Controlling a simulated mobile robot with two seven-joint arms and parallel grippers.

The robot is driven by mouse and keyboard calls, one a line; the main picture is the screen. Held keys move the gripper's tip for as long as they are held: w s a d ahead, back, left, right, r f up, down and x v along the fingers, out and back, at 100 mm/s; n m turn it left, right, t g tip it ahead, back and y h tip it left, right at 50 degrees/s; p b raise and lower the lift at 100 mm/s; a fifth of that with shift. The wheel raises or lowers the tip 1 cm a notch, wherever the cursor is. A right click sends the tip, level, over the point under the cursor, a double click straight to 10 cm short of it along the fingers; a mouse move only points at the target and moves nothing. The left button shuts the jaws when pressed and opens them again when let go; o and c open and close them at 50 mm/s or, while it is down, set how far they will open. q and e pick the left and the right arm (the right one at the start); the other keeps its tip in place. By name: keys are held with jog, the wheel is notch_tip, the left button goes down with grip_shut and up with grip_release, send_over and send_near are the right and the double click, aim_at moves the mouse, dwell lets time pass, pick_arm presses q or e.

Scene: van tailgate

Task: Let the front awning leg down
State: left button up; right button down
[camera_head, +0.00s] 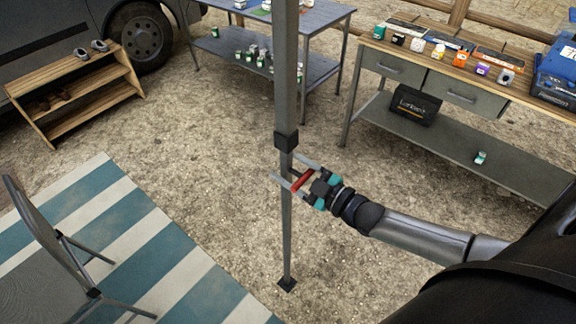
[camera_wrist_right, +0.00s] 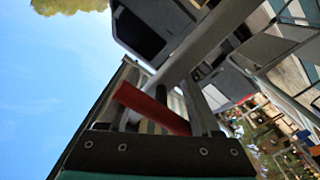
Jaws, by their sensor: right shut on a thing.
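The awning leg (camera_head: 286,232) is an upright grey pole with a thicker upper part, a black collar (camera_head: 286,140) and a dark foot (camera_head: 287,285) at the gravel. My right gripper (camera_head: 285,166) is at the leg just below the collar, its two fingers reaching toward the pole. It is shut on a red lever (camera_head: 303,181), which lies between the fingers. In the right wrist view the red lever (camera_wrist_right: 150,107) shows as a slanted bar between the fingers, with the grey pole beyond. Where the lever joins the leg is hard to see. My left gripper is not in view.
A folding chair (camera_head: 45,240) stands on a striped mat (camera_head: 150,235) at the left. A wooden shoe rack (camera_head: 75,85) is near the van wheel. A grey table (camera_head: 330,20) and a workbench (camera_head: 450,130) stand behind. Gravel around the foot is clear.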

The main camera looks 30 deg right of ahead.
aim_at(290, 197)
notch_tip(290, 197, down, 11)
jog(key=b, duration=0.7)
jog(key=shift+a, duration=0.1)
jog(key=shift+c, duration=1)
grip_release()
jog(key=shift+s, duration=0.1)
jog(key=p+v, duration=0.2)
jog(key=v, duration=1.3)
